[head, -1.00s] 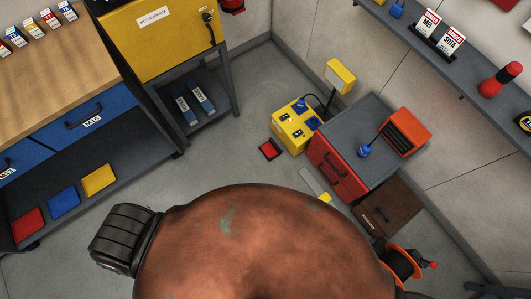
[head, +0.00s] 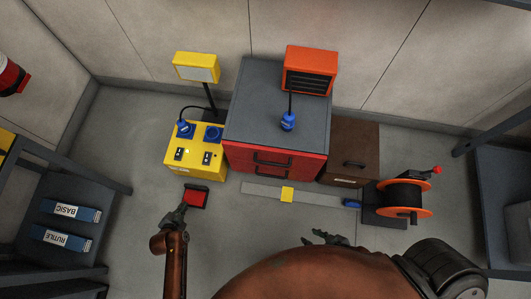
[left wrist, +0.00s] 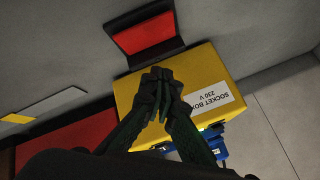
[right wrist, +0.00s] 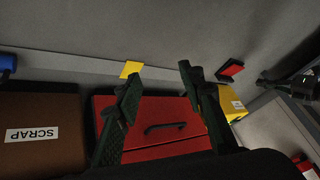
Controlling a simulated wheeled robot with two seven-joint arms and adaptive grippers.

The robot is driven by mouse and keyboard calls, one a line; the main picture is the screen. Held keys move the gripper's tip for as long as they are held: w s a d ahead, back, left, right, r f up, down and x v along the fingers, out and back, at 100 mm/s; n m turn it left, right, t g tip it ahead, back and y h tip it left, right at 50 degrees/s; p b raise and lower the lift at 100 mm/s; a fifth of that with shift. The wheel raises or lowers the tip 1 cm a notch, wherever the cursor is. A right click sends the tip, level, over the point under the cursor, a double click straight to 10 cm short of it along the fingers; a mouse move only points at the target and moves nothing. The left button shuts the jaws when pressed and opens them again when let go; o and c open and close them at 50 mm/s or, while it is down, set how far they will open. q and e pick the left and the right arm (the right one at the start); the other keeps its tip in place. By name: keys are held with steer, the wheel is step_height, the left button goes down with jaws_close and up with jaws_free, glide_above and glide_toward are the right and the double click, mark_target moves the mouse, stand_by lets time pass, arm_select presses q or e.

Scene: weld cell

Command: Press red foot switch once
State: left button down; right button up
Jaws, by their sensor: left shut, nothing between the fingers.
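The red foot switch (head: 198,195), a red pedal in a dark housing, lies on the floor in front of the yellow socket box (head: 196,158). In the left wrist view the red pedal (left wrist: 146,38) shows just beyond my fingertips. My left gripper (head: 180,209) is shut and empty, at the switch's near left edge in the head view; I cannot tell whether it touches. It also shows in the left wrist view (left wrist: 160,76), in front of the box. My right gripper (right wrist: 159,74) is open and empty; the switch (right wrist: 230,69) shows beyond its right finger.
A red drawer cabinet (head: 274,164) stands right of the socket box, with a brown scrap box (head: 350,150) and an orange cable reel (head: 404,197) further right. A flat grey strip with a yellow block (head: 287,194) lies on the floor. Floor left of the switch is clear.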

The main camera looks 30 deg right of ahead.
mark_target(192, 203)
arm_select(q)
steer(key=shift+w+d+r+m+h+b, duration=0.15)
steer(key=shift+w+d+m+b, duration=0.1)
steer(key=shift+w+d, duration=0.3)
steer(key=shift+w+d+r+m+h+b, duration=0.15)
steer(key=shift+w+d+m, duration=0.15)
steer(key=shift+w, duration=0.35)
arm_select(e)
steer(key=shift+w+a+r, duration=0.25)
steer(key=shift+w+r, duration=0.3)
steer(key=shift+r, duration=0.15)
arm_select(q)
steer(key=shift+f, duration=0.2)
arm_select(e)
steer(key=shift+f, duration=0.1)
